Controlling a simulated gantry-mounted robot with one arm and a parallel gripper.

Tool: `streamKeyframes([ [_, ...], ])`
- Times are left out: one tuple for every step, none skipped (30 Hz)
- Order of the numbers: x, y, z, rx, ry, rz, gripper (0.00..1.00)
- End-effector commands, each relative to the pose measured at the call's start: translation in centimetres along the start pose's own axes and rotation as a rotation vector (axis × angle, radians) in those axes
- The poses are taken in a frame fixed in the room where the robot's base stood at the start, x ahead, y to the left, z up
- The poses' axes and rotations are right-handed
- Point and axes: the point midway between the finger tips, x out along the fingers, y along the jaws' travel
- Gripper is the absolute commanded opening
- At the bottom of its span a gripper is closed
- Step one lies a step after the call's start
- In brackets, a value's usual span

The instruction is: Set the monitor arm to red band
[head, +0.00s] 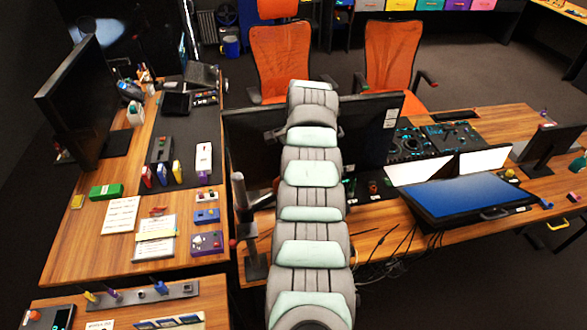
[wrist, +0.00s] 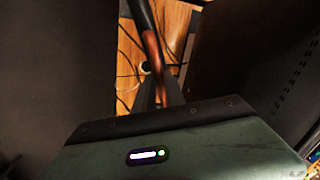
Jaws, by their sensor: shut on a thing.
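The dark monitor (head: 370,125) stands with its back towards me in the head view. The monitor arm's grey post (head: 246,215) rises from a dark base (head: 256,266) on the desk, left of my arm. Small red spots show near the post; I cannot tell which is the red band. My arm hides the gripper and part of the monitor arm in the head view. In the wrist view my gripper (wrist: 167,88) is shut on a part of the monitor arm (wrist: 150,45), a dark and reddish-brown bar. The exact contact is dark and unclear.
Dark panels flank the gripper closely in the wrist view, with cables on the wooden desk below. A blue-screened tablet (head: 470,200) and a black control deck (head: 430,140) lie right of the monitor. Another desk with a monitor (head: 78,90) stands left.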

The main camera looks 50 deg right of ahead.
Motion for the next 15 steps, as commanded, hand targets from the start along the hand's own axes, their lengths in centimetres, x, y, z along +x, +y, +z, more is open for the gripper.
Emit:
streamKeyframes([
  [-0.04, -0.01, 0.04, -0.001, -0.001, 0.0, 0.0],
  [-0.03, -0.01, 0.04, -0.001, -0.001, 0.0, 0.0],
  [-0.03, -0.01, 0.04, -0.001, -0.001, 0.0, 0.0],
  [-0.03, -0.01, 0.03, -0.001, 0.0, 0.0, 0.17],
  [-0.03, -0.01, 0.03, -0.001, 0.0, 0.0, 0.19],
  [-0.02, -0.01, 0.02, 0.0, 0.0, 0.0, 0.23],
  [-0.02, -0.01, 0.03, -0.001, 0.0, 0.0, 0.25],
  [-0.01, -0.01, 0.02, -0.001, 0.0, 0.0, 0.27],
  [-0.01, -0.01, 0.01, 0.0, 0.0, 0.0, 0.31],
  [0.0, -0.01, 0.01, 0.0, 0.0, 0.0, 0.33],
  [0.0, -0.01, 0.0, 0.0, 0.0, 0.0, 0.36],
  [0.0, -0.01, 0.0, 0.0, 0.0, 0.0, 0.36],
  [0.01, -0.01, 0.0, 0.0, 0.001, 0.0, 0.36],
  [0.01, 0.0, -0.01, 0.0, 0.001, 0.0, 0.36],
  [0.01, -0.01, -0.01, 0.0, 0.001, 0.0, 0.36],
])
